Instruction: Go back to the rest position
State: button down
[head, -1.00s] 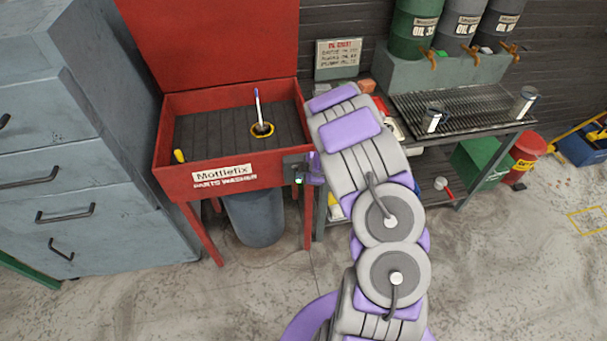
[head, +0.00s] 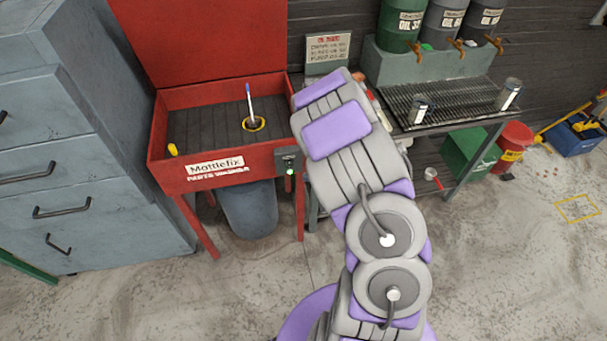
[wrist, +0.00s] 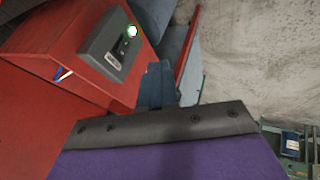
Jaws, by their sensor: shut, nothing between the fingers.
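My gripper (wrist: 155,125) shows in the wrist view as a purple jaw with a dark grey screwed edge along the bottom. It is shut and empty. In the head view it is hidden behind my raised grey and purple arm. The red parts washer (head: 160,150) stands left of my arm with its lid up. Its dark switch box (head: 288,160) has a lit green light. In the wrist view the switch box (wrist: 112,45) is ahead of the jaw, upper left, with a visible gap between them.
A grey drawer cabinet (head: 60,120) stands at the left. A workbench (head: 450,125) with a grated top and two cans is at the right, below several oil drums (head: 440,25). A red bin (head: 512,148) stands beyond it. The foreground floor is mostly clear.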

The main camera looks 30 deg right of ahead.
jog(key=shift+s+d, duration=0.1)
jog(key=shift+d, duration=0.45)
jog(key=shift+a+r, duration=0.1)
jog(key=w+d+r+m+h, duration=0.25)
jog(key=d+r+h, duration=0.3)
jog(key=r, duration=0.45)
jog(key=s+r+m+g+h, duration=0.1)
jog(key=s+r+m+h, duration=0.3)
jog(key=s+r+m, duration=0.5)
jog(key=s+a+r+m+g+y, duration=0.1)
jog(key=s+a+r+g+y, duration=0.2)
jog(key=s+a, duration=0.8)
jog(key=s+a+r+m+g+y, duration=0.1)
jog(key=s+a+r+g+y, duration=0.2)
jog(key=s+a, duration=0.9)
jog(key=s+g, duration=0.1)
jog(key=s, duration=0.2)
jog(key=shift+a+y, duration=0.25)
jog(key=shift+y, duration=0.1)
